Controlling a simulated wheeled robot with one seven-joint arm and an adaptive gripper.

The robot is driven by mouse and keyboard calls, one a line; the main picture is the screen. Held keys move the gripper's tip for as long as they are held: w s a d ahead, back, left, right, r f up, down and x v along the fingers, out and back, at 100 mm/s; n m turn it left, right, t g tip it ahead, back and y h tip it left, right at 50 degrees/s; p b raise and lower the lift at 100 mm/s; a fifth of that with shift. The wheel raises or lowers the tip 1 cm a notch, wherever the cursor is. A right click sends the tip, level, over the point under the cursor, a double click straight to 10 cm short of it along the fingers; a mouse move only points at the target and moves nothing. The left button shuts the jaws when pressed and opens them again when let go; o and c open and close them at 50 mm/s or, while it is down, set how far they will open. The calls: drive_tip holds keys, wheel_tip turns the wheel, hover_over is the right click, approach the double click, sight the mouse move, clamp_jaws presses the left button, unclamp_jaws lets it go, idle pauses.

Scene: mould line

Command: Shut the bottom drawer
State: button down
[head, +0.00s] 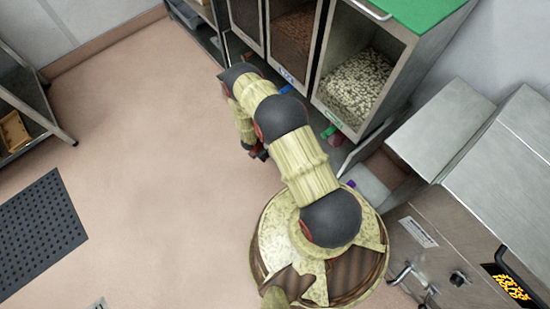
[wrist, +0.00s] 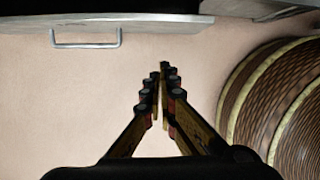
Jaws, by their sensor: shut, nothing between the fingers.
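In the wrist view a grey metal panel with a bar handle (wrist: 86,40) runs along the top left, seen from above; it looks like a drawer front (wrist: 130,28). I cannot tell from this view alone how far out it stands or which drawer it is. My gripper (wrist: 163,68) is shut and empty, its fingertips over bare floor, apart from the handle and to its right. In the head view my gripper (head: 260,154) is a small dark shape below the arm, mostly hidden, in front of the dispenser cabinet. The arm hides part of the cabinet's lower front.
Bins with pale pieces (head: 358,80) and brown pieces (head: 291,42) stand at the back. A steel machine (head: 440,250) is at the right. A shelf rack (head: 28,100) and a dark floor mat (head: 38,235) lie left. The floor (head: 150,170) between is clear.

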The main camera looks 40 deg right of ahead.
drive_tip(key=d+f+b, duration=0.6)
drive_tip(key=f, duration=0.3)
drive_tip(key=shift+w+d+f+m, duration=0.2)
drive_tip(key=shift+f+m, duration=0.15)
drive_tip(key=shift+m, duration=0.05)
drive_tip(key=shift+d, duration=0.1)
